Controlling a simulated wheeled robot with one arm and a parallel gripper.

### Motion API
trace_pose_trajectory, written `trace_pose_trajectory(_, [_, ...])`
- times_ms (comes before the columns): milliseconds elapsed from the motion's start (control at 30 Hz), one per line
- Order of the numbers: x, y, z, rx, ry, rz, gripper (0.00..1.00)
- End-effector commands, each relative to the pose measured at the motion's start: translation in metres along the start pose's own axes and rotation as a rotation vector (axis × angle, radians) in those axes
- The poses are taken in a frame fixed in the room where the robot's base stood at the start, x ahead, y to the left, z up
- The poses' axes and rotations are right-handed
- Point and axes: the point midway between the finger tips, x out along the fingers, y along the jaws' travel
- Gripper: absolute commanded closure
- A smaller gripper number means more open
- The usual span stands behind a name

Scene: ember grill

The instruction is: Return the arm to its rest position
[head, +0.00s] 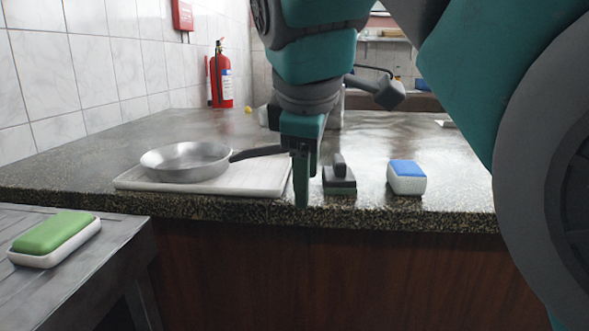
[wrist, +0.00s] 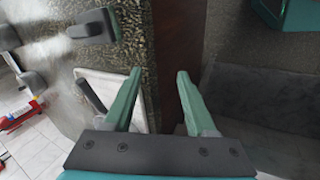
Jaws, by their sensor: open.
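My gripper (head: 303,190) hangs pointing down at the front edge of the counter, in front of the gap between the white board and a dark handled block. In the wrist view my gripper (wrist: 159,76) has its two green fingers apart, with nothing between them. The counter edge and brown front panel lie beyond them. In the head view my arm reaches down from the top middle, and a large part of it fills the right side.
A steel pan (head: 185,160) sits on the white board (head: 235,186). The dark block (head: 340,180) and a blue-topped white block (head: 406,177) stand right of my gripper. A green-topped block (head: 54,236) lies on a grey side table (head: 95,265). A fire extinguisher (head: 222,80) stands behind.

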Motion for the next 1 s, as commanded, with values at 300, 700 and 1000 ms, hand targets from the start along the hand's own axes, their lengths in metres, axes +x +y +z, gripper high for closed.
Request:
trace_pose_trajectory(300, [0.088,-0.048,0.072,0.351,-0.133,-0.143,0.44])
trace_pose_trajectory(700, [0.183,-0.168,0.162,0.86,-0.324,-0.311,0.44])
trace_pose_trajectory(1000, [0.224,-0.268,0.203,1.185,-0.468,-0.401,0.44])
